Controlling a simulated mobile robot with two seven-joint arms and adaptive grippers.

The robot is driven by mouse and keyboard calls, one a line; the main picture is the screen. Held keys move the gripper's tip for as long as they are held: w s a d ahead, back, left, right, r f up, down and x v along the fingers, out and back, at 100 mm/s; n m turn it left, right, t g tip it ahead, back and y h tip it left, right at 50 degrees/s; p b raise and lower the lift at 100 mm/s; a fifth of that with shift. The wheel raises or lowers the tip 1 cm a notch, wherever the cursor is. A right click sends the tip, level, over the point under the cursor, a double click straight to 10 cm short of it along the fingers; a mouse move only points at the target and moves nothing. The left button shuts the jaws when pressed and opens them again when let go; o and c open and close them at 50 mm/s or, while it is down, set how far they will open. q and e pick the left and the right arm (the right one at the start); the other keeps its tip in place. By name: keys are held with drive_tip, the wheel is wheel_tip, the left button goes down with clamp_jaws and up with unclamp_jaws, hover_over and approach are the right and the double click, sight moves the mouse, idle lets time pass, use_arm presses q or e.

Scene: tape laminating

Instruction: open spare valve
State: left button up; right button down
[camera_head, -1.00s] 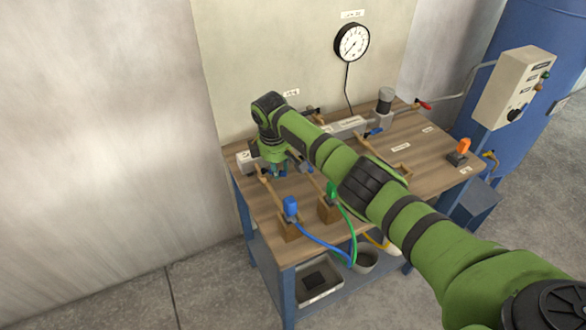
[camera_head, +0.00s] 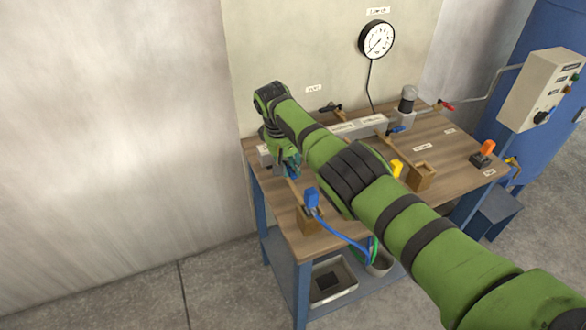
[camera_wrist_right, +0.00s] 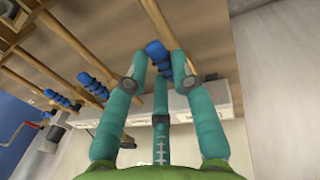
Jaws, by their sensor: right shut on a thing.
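My right arm reaches across the workbench to the left end of the grey manifold (camera_head: 372,124). My right gripper (camera_head: 292,170), with teal fingers, is there, mostly hidden by the wrist in the head view. In the right wrist view, the right gripper (camera_wrist_right: 160,60) is shut on a blue valve handle (camera_wrist_right: 155,50) on a tan pipe that meets the labelled manifold (camera_wrist_right: 190,102). Two other blue handles (camera_wrist_right: 95,84) sit on neighbouring pipes, apart from the fingers. I cannot read the labels or tell how far the held handle is turned. My left gripper is out of view.
A blue plug (camera_head: 312,202) with a hose stands in a wooden holder at the front left of the bench (camera_head: 452,155). A gauge (camera_head: 377,38) is on the back panel. A wooden block (camera_head: 422,177) and an orange handle (camera_head: 487,148) are to the right.

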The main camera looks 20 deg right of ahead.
drive_tip(key=shift+s+a+f+m, duration=0.15)
drive_tip(key=shift+s+f+m, duration=0.15)
drive_tip(key=shift+f+m, duration=0.1)
drive_tip(key=shift+r, duration=0.1)
drive_tip(key=c, duration=1)
unclamp_jaws()
drive_tip(key=shift+w+a+r, duration=0.1)
drive_tip(key=shift+w+r, duration=0.1)
drive_tip(key=shift+r, duration=0.5)
drive_tip(key=r, duration=0.3)
drive_tip(key=a+r, duration=0.1)
drive_tip(key=r, duration=0.3)
drive_tip(key=a+r, duration=0.1)
drive_tip(key=r, duration=0.2)
drive_tip(key=shift+s+r, duration=0.2)
drive_tip(key=shift+r, duration=0.15)
